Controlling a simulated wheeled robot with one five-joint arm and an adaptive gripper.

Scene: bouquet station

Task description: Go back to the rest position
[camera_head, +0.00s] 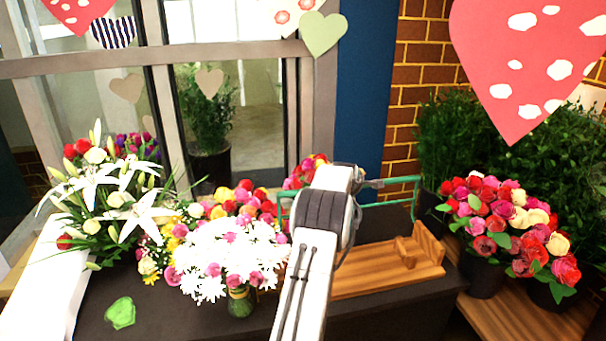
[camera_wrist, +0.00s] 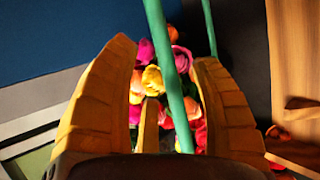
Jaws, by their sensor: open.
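My gripper (camera_wrist: 166,55) fills the lower part of the wrist view, with its two ribbed orange fingers apart. Pink, yellow and orange flowers (camera_wrist: 152,80) show between and beyond the fingers. A thin green bar (camera_wrist: 172,85) crosses the view between the fingers; I cannot tell whether it touches them.
White lilies (camera_head: 140,215) and a white-and-pink bouquet (camera_head: 230,262) stand left of my arm. A green wire frame (camera_head: 398,179) and a wooden stand (camera_head: 385,268) are at its right. Red roses (camera_head: 500,215) stand far right. A green piece (camera_head: 120,313) lies on the table's front left.

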